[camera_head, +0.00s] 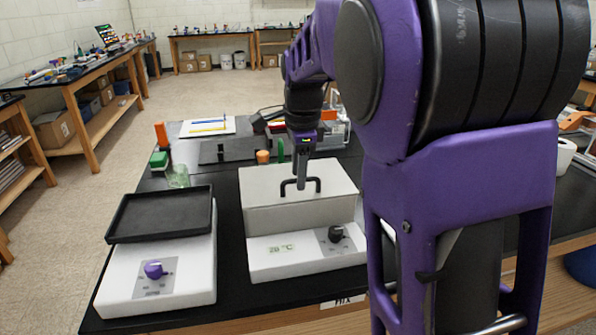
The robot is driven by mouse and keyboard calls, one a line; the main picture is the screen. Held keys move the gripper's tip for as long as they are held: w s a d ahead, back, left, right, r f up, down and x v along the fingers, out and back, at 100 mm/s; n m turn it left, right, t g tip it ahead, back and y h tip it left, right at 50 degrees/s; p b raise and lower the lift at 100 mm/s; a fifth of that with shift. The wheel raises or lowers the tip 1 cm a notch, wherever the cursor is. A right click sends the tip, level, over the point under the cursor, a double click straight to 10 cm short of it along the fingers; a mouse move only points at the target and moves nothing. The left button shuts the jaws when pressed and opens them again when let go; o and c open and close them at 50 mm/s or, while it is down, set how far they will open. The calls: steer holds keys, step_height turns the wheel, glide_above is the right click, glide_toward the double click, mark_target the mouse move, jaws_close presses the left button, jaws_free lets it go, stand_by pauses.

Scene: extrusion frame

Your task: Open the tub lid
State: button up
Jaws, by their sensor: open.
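The tub is a white box-shaped bath (305,254) with a "28 °C" display and a black knob (336,233) on its front. Its grey-white lid (262,186) lies on top and looks closed. A black arched handle (285,188) stands on the lid. My gripper (301,184) is open and points down at the handle from above. One dark finger shows in front of or between the handle's posts. Whether it touches the handle I cannot tell. My purple arm hides the right side of the tub area.
A white hotplate-like device (198,275) with a black tray (160,214) and purple knob stands to the left. A glass beaker (178,176), a green-and-white block (158,160) and an orange piece (162,134) are behind it. A grey case (230,149) lies behind the tub.

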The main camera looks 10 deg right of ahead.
jaws_close()
stand_by(1.3)
